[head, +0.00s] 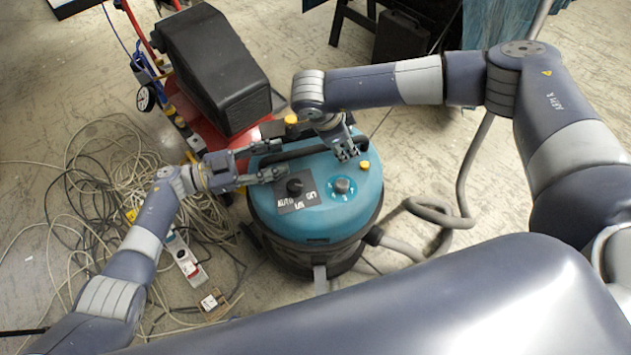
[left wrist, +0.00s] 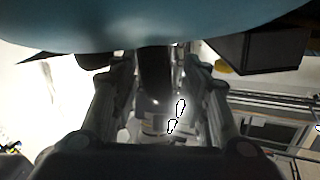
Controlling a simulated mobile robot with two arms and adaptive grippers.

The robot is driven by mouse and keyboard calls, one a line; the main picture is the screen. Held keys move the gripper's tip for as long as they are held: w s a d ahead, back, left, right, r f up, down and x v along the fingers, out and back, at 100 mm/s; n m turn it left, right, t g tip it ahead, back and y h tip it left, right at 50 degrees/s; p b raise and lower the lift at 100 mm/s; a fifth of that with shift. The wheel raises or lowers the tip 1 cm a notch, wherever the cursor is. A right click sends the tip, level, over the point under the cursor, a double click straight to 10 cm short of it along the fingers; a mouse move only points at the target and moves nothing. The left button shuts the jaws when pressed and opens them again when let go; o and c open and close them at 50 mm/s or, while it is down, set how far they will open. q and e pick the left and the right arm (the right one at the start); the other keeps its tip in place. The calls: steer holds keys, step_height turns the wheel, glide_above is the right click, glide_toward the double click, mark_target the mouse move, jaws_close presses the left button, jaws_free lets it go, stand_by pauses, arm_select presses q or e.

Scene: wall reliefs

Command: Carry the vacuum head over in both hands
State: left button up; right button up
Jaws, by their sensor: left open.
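The vacuum head (head: 325,205) is a round teal lid with a black handle (head: 300,150) and two dials, seated on a dark drum. In the left wrist view its teal underside or rim (left wrist: 150,22) fills the top. My left gripper (head: 272,161) is open at the lid's left side, its fingers to either side of the handle's left end. In the left wrist view the open fingers (left wrist: 160,72) have a dark bar between them. My right gripper (head: 346,153) points down at the handle's right end, and its jaw gap cannot be made out.
A red machine with a black box (head: 210,65) stands behind left. Tangled cables (head: 90,190) and a power strip (head: 185,258) lie on the floor at left. A grey hose (head: 465,185) curls at right. Bare floor shows between.

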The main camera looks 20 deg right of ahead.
arm_select(q)
steer(key=shift+d, duration=0.25)
arm_select(e)
steer(key=shift+d+f, duration=0.1)
steer(key=shift+f, duration=0.15)
arm_select(q)
jaws_close()
arm_select(e)
jaws_close()
arm_select(q)
steer(key=shift+w+r, duration=0.15)
steer(key=shift+r, duration=0.15)
arm_select(e)
steer(key=shift+w+r, duration=0.2)
